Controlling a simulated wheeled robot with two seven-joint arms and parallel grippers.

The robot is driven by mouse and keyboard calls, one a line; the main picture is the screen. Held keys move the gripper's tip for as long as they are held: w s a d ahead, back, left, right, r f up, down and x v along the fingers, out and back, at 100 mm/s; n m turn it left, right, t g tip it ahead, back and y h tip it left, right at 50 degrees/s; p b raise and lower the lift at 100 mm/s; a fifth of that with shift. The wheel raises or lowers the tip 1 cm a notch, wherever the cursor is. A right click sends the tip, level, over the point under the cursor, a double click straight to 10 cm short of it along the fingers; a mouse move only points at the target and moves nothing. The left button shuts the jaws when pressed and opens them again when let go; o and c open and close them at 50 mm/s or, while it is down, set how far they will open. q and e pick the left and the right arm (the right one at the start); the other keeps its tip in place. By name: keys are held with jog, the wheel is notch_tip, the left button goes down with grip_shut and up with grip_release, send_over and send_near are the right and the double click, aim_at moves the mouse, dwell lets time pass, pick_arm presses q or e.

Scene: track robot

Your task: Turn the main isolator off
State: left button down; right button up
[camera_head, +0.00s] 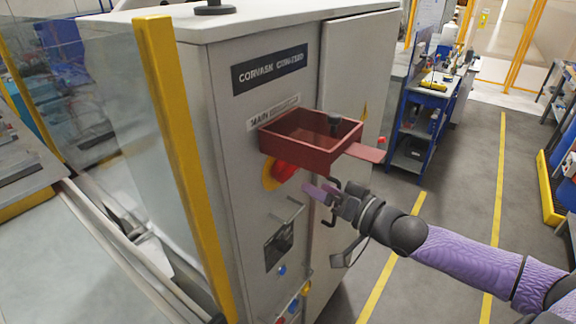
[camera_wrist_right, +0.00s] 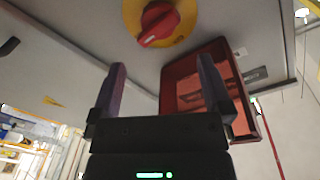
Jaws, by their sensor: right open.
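The main isolator is a red rotary knob (camera_head: 284,170) on a yellow plate (camera_head: 268,177), on the front of a grey cabinet (camera_head: 230,120), just under a red open box. In the right wrist view the knob (camera_wrist_right: 159,24) on its round yellow plate (camera_wrist_right: 133,14) is at the top, beyond the fingertips. My right gripper (camera_head: 318,192) is open and empty, just right of and below the knob, apart from it. In the wrist view its two purple fingers (camera_wrist_right: 161,80) stand apart. My left gripper is not in view.
The red box (camera_head: 310,135) sticks out from the cabinet directly above the knob, close to my right fingers; it also shows in the wrist view (camera_wrist_right: 245,125). A yellow post (camera_head: 185,160) with a clear panel stands to the left. Coloured buttons (camera_head: 293,305) sit below. Open floor lies to the right.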

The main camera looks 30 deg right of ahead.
aim_at(291, 175)
jog(key=b+x, duration=0.1)
jog(key=x, duration=0.6)
jog(key=shift+w+a, duration=0.1)
jog(key=shift+w, duration=0.1)
jog(key=shift+w+a, duration=0.15)
jog(key=shift+w, duration=0.35)
jog(key=c, duration=1.2)
